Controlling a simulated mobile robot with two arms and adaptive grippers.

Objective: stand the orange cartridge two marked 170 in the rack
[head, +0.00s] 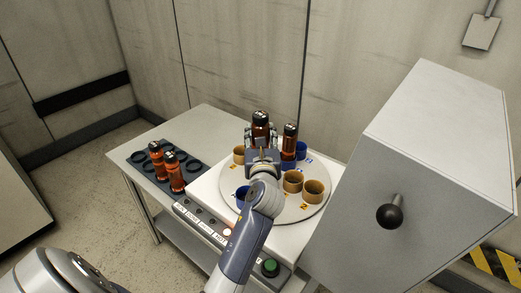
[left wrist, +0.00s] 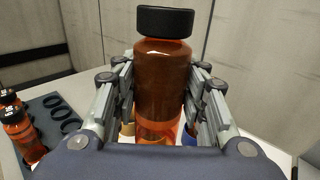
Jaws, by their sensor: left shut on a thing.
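My left gripper (head: 261,140) is shut on an orange cartridge (head: 260,124) with a black cap, over the round turntable (head: 262,214). The cartridge is upright between the fingers in the left wrist view (left wrist: 162,85); its number is not readable, and I cannot tell whether its base touches anything. The dark rack (head: 137,157) with round holes is at the left of the table. Two orange cartridges, one behind (head: 156,154) and one in front (head: 174,172), stand in its near part; their cap marks are too small to read. My right gripper is not in view.
Another orange cartridge (head: 290,143) stands on the turntable just right of my gripper. Tan cups (head: 314,191) and blue cups (head: 301,150) surround it. A large grey box (head: 425,170) with a black knob (head: 390,216) stands at the right. Several rack holes are empty.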

